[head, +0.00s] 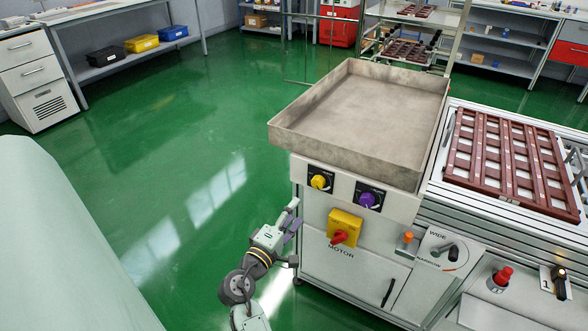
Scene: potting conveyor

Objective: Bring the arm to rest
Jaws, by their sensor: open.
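My gripper (292,215) is in the lower middle of the head view, at the end of my arm, which comes up from the bottom edge. Its fingers are apart and I see nothing between them. It is close to the left front corner of the white machine cabinet (352,260), in front of and below the grey metal tray (350,158). I cannot tell whether it touches the cabinet.
The cabinet front carries a yellow knob (319,182), a purple knob (369,199) and a red motor switch (339,236). A brown slatted tray (508,163) lies on the conveyor at the right. The green floor (170,160) left of the cabinet is clear.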

